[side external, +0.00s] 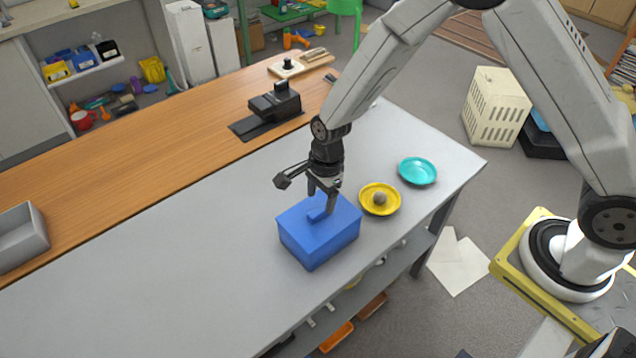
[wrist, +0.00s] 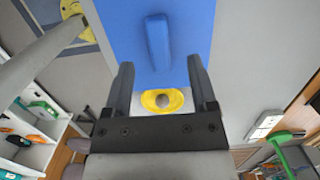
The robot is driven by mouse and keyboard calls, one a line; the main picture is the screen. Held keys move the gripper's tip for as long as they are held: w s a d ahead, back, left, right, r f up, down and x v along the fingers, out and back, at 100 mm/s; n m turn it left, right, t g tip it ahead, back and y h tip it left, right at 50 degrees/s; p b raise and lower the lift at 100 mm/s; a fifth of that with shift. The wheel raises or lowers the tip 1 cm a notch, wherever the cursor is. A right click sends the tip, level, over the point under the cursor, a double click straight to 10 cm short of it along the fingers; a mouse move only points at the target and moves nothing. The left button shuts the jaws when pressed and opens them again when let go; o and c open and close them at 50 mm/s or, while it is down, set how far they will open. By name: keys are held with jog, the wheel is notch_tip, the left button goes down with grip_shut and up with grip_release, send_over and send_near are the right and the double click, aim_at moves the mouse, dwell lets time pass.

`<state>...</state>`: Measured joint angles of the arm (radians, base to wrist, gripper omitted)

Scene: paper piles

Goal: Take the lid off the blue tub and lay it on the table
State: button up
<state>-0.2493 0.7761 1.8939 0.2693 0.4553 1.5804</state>
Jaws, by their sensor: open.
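The blue tub (side external: 318,247) stands on the grey table with its blue lid (side external: 344,212) on it. A raised bar handle (side external: 318,214) runs across the middle of the lid. The lid (wrist: 195,30) and its handle (wrist: 158,40) also show in the wrist view. My gripper (side external: 322,204) is open, pointing down at the handle from just above the lid. In the wrist view my gripper (wrist: 160,64) has its fingers apart, one to each side of the handle's line. I cannot tell whether the fingertips reach down beside the handle.
A yellow dish (side external: 371,208) with a grey ball (side external: 380,198) sits close to the tub's right. A teal dish (side external: 418,171) is farther right. The grey table (side external: 170,260) is clear to the left of the tub. A black device (side external: 274,103) stands at the back.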

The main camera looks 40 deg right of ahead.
aim_at(320, 209)
jog(key=shift+a+f, duration=0.15)
jog(key=shift+f, duration=1.7)
grip_shut()
